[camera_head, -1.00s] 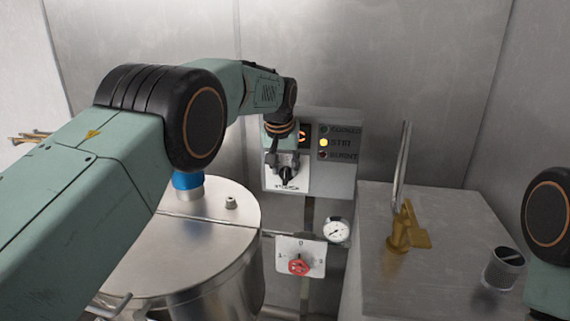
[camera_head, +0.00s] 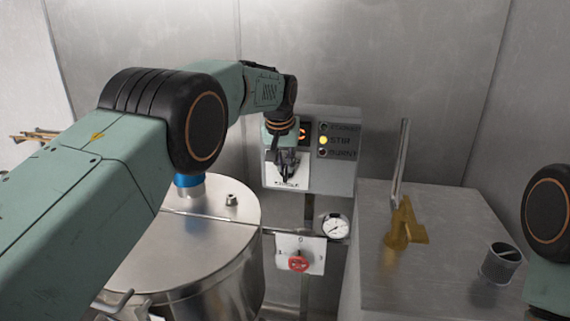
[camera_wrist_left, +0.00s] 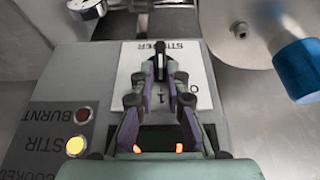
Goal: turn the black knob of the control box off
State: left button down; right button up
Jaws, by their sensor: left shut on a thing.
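The grey control box (camera_head: 341,178) is on the back wall, with a white dial plate (camera_head: 298,184) at its left. In the left wrist view, the black knob (camera_wrist_left: 160,49) stands on this white plate (camera_wrist_left: 130,66), beside the printed marks. My left gripper (camera_wrist_left: 160,74) is shut on the knob, with one finger on each side of it. In the head view, my left gripper (camera_head: 288,163) is in front of the plate and hides most of the knob. The yellow STIR lamp (camera_head: 323,140) is lit. My right gripper is out of view.
A steel pot (camera_head: 215,225) with a blue-topped part stands at left. Below the box are a gauge (camera_head: 334,227) and a red knob (camera_head: 298,264) on a white plate.

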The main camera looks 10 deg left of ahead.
pick_arm(q)
jog(key=shift+s+f, duration=0.1)
jog(key=shift+f, duration=0.25)
